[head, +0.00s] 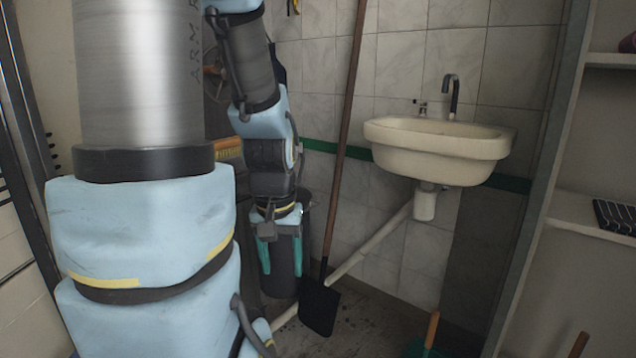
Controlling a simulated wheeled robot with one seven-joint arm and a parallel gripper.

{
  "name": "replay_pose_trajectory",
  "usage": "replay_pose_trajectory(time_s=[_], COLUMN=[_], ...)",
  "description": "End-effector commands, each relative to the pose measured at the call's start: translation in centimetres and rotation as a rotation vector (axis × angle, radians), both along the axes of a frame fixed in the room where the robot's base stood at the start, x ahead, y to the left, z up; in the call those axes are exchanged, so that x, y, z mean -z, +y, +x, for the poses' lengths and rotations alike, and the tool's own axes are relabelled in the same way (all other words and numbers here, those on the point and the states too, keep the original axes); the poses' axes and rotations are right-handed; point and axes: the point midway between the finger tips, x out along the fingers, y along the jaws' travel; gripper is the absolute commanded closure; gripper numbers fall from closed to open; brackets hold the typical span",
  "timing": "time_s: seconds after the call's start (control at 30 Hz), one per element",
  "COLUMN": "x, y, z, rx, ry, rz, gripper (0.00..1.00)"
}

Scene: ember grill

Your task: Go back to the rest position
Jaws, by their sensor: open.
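My arm comes down from the upper left of the head view, in light blue and grey metal links. My gripper (281,256) hangs at its end, pointing down, with two teal fingers spread apart. Nothing shows between the fingers. Behind them is a dark grey bin (287,275), partly hidden by my gripper and arm.
A shovel (320,306) with a long wooden handle leans on the tiled wall right of my gripper. A cream sink (440,150) with a drain pipe (370,243) hangs farther right. A shelf unit (590,218) stands at the right edge. Another wooden handle (431,328) rises at the bottom.

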Motion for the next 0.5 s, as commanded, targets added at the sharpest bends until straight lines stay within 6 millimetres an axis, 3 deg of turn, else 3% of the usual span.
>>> replay_pose_trajectory(time_s=[0.03, 0.1, 0.3, 0.5], x=[-3.2, -5.4, -11.4, -15.4], y=[0.0, 0.0, 0.0, 0.0], z=[0.0, 0.0, 0.0, 0.0], rx=[0.000, 0.000, 0.000, 0.000], ry=[0.000, 0.000, 0.000, 0.000], rz=[0.000, 0.000, 0.000, 0.000], gripper=[0.38, 0.38, 0.38, 0.38])
